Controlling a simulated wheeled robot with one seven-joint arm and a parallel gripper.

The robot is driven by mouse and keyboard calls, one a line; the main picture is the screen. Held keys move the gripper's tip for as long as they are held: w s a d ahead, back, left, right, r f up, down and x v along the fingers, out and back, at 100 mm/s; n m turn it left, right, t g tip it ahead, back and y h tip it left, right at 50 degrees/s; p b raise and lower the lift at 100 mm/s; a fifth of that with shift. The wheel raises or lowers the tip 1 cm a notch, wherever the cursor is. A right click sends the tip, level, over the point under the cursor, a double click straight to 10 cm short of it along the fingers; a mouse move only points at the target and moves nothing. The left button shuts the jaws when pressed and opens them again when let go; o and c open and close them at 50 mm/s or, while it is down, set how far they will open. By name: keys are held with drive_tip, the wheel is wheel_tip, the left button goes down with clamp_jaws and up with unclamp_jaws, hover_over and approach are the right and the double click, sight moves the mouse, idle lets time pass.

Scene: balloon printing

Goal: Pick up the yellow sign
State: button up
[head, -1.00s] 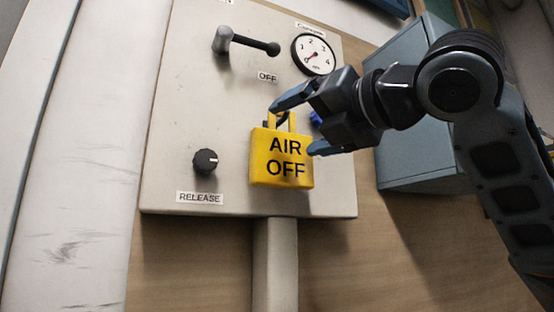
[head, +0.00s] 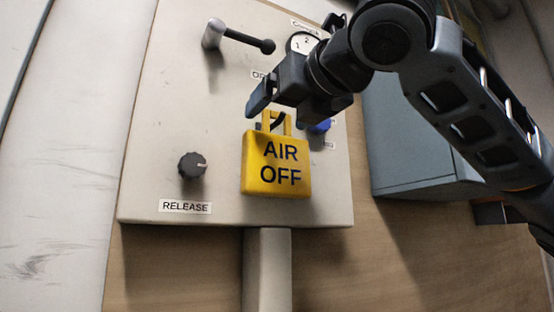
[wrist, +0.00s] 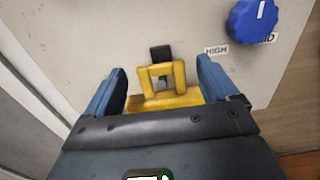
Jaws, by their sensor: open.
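The yellow sign (head: 276,163) reads "AIR OFF" and hangs by its yellow loop handle from a dark hook (wrist: 161,53) on the pale panel. My gripper (head: 290,100) is just above the sign in the head view, with its fingers apart. In the wrist view, my open gripper (wrist: 160,85) has one blue finger on each side of the sign's handle (wrist: 162,79), with gaps on both sides. The sign's lower part is hidden behind the gripper body in the wrist view.
The panel (head: 150,120) carries a black lever (head: 240,40) at upper left, a dark knob (head: 192,165) above the RELEASE label, a partly hidden gauge (head: 302,43) and a blue knob (wrist: 253,21) right of the handle. A blue-grey box (head: 410,150) stands to the right.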

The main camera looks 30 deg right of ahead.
drive_tip(key=w+p, duration=0.1)
drive_tip(key=w, duration=0.3)
drive_tip(key=shift+s, duration=0.1)
drive_tip(key=c, duration=1.4)
